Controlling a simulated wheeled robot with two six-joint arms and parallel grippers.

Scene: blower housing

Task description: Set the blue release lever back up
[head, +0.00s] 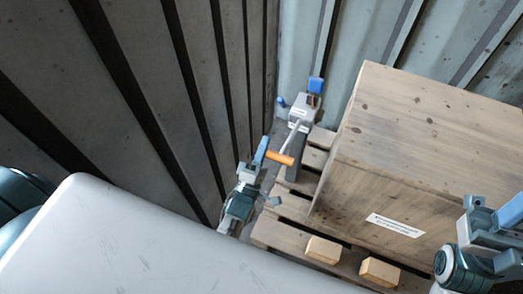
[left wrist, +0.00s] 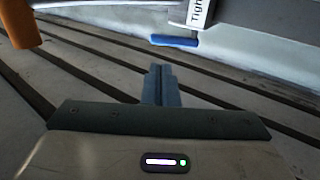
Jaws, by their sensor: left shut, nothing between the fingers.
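The blue release lever (head: 281,102) is a small blue piece on the left side of a grey metal tensioner (head: 302,112). In the left wrist view the lever (left wrist: 174,41) is a flat blue bar beside a white label, ahead of my fingers and apart from them. My left gripper (head: 263,147) is shut and empty, below the lever in the head view and beside the orange handle. Its closed fingers (left wrist: 160,72) show in the left wrist view. My right gripper (head: 492,208) is at the right edge; its finger gap is unclear.
An orange handle (head: 279,158) on a metal rod sticks out from the tensioner; it also shows in the left wrist view (left wrist: 18,22). A large wooden crate (head: 375,187) stands on a pallet (head: 283,234) to the right. A dark ribbed wall (head: 180,85) is close on the left.

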